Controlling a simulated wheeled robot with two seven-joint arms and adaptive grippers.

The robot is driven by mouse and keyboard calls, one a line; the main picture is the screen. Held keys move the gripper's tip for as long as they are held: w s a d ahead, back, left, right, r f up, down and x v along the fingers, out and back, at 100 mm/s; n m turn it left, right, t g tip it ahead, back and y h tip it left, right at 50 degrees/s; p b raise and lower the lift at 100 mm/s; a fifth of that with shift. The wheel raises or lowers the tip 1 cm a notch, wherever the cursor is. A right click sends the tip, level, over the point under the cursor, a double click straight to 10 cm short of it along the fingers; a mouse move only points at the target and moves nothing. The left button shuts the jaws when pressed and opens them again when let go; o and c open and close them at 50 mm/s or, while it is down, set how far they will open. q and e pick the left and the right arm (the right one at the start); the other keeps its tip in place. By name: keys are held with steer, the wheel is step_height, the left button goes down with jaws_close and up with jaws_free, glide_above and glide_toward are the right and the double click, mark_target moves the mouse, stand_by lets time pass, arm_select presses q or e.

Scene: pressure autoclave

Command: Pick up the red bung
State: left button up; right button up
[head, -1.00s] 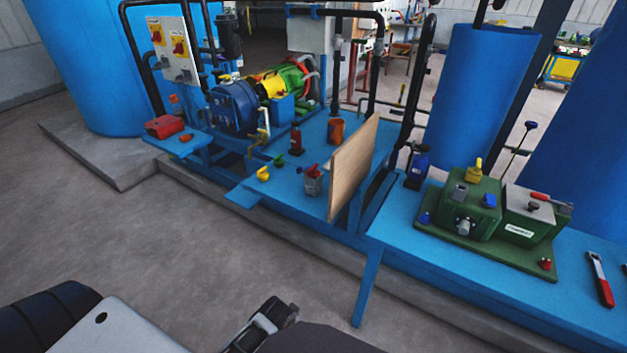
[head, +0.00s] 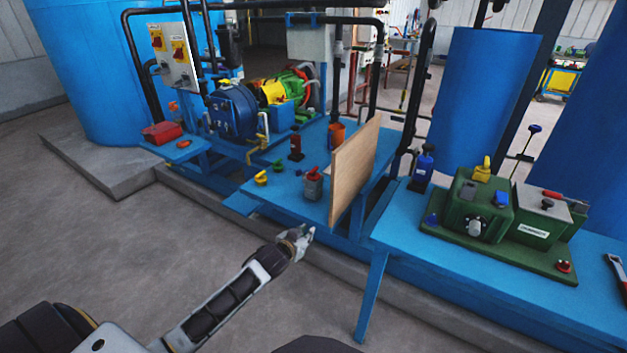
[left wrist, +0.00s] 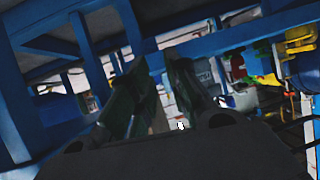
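Several small red parts show in the head view, and I cannot tell for certain which is the bung. One red piece (head: 311,171) is at the top of a grey can on the blue bench, and a small red knob (head: 563,266) is on the green machine's base plate. My left gripper (head: 308,232) is in front of and below the bench edge, apart from these parts. In the left wrist view its two dark fingers (left wrist: 160,85) stand apart with nothing clear between them. My right gripper is not in view.
The blue bench (head: 285,192) also holds yellow (head: 261,179) and green (head: 277,165) pieces and a dark red bottle (head: 296,143). An upright wooden board (head: 353,175) divides it from the green machine (head: 470,205). The grey floor in front is clear.

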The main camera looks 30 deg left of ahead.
arm_select(q)
steer(key=w+a+r+t+h, duration=0.2)
steer(key=w+a+r+t, duration=0.3)
steer(key=w+a+r, duration=0.3)
step_height(320, 180, up, 4)
steer(key=w, duration=0.2)
steer(key=shift+w+f+m, duration=0.15)
steer(key=shift+w+m, duration=0.15)
steer(key=shift+m, duration=0.1)
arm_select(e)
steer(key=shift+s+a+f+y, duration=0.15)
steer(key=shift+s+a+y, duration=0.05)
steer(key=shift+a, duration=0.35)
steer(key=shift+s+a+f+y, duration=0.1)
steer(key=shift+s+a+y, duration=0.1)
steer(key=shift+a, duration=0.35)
